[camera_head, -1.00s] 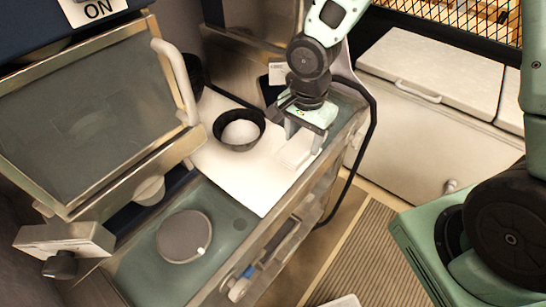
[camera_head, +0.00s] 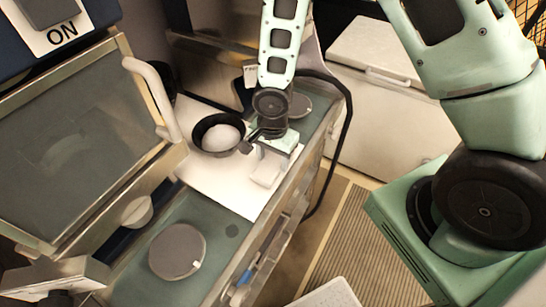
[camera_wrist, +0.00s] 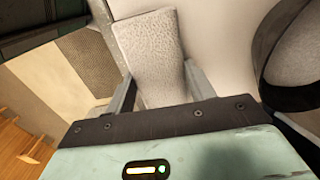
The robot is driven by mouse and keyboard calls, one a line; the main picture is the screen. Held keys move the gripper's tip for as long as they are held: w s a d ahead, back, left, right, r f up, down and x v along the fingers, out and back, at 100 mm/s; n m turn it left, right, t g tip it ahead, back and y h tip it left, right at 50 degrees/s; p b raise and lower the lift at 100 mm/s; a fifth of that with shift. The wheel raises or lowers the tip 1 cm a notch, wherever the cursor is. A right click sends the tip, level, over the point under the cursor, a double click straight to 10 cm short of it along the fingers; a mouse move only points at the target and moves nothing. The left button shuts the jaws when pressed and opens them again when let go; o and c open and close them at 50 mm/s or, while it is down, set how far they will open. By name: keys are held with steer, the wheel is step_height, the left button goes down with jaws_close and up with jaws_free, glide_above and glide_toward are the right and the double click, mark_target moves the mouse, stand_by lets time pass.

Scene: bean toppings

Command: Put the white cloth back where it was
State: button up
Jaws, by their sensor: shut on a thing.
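The white cloth (camera_head: 267,172) is a small folded block with a textured surface. It also shows between my fingers in the wrist view (camera_wrist: 150,45). My gripper (camera_head: 268,155) points down and is shut on the cloth, one finger on each side. The cloth is over the right edge of the white board (camera_head: 215,187), just right of and nearer than the black bowl. I cannot tell whether its underside touches the board.
A black bowl (camera_head: 205,146) with white contents stands on the board, close left of my gripper. A round grey lid (camera_head: 178,251) lies on the near counter; another disc (camera_head: 299,106) lies behind my gripper. A framed press with a pale handle (camera_head: 153,96) stands left.

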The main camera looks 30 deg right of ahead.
mark_target(273, 160)
steer(key=shift+f, duration=0.4)
steer(key=o, duration=0.9)
step_height(273, 160, up, 11)
steer(key=s+a+r+n, duration=0.2)
steer(key=s+r+n, duration=0.2)
steer(key=s+n, duration=0.1)
steer(key=s+a+r+n, duration=0.2)
steer(key=s+r+n, duration=0.2)
steer(key=s+n, duration=0.2)
steer(key=s+a+r+n, duration=0.2)
steer(key=s+r+n, duration=0.2)
steer(key=s+n, duration=0.2)
steer(key=shift+a+r+n+y+b, duration=0.15)
steer(key=shift+n+y+b, duration=0.2)
steer(key=shift+n, duration=0.55)
